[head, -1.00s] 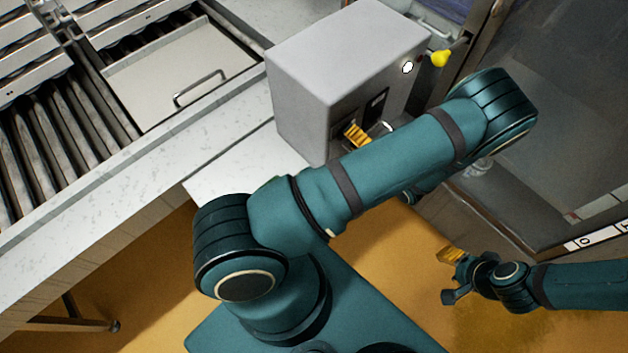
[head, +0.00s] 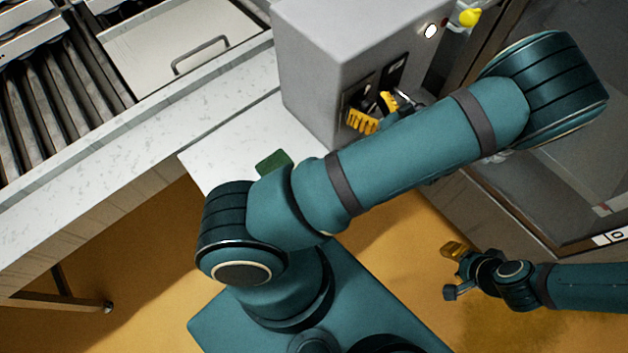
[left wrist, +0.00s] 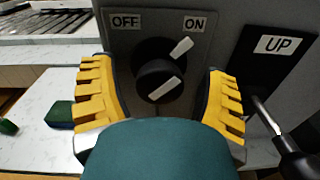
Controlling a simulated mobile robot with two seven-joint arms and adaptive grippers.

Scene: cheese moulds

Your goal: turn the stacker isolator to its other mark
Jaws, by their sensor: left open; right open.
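The stacker isolator is a round black knob (left wrist: 152,72) on a dark plate marked OFF at left and ON at right, in the left wrist view. Its white pointer marks slant up to the right, toward ON. My left gripper (left wrist: 160,98) is open, with one yellow finger on each side of the knob; contact cannot be told. In the head view, the left gripper (head: 375,112) is at the front of the grey control box (head: 325,55), partly hidden by my arm, and the knob is hidden. My right gripper (head: 452,271) is open and empty, away at the lower right.
A plate marked UP (left wrist: 278,45) with a black lever is right of the isolator. A green block (head: 274,163) lies on the white counter (head: 215,160). A roller conveyor (head: 60,90) is at left.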

